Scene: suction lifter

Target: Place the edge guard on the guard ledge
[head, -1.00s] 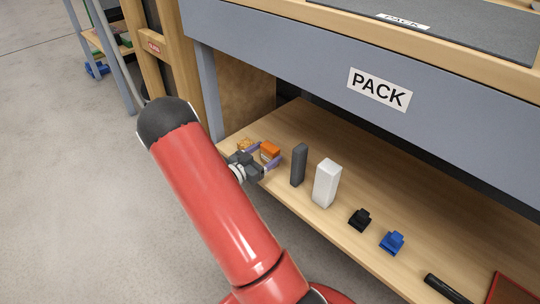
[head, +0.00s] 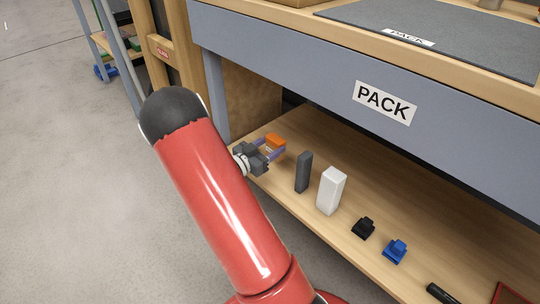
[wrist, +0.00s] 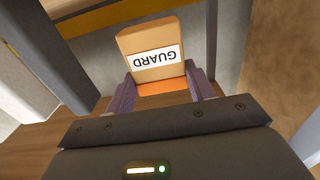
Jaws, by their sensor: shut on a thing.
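The edge guard (head: 275,141) is an orange block, seen above the left part of the wooden lower shelf. My gripper (head: 273,153) is shut on it, with a purple finger on each side. In the wrist view the guard (wrist: 152,45) shows a pale orange face with a white GUARD label, upside down, and a deeper orange strip between the fingertips (wrist: 162,92). Its underside is hidden, so I cannot tell its height over the shelf. I cannot make out for sure which surface is the guard ledge.
On the lower shelf (head: 400,185) stand a dark grey block (head: 303,172), a white block (head: 331,190), a black piece (head: 363,228) and a blue piece (head: 395,251). The grey PACK beam (head: 340,85) overhangs them. A wooden upright (head: 164,50) with a red label stands at left.

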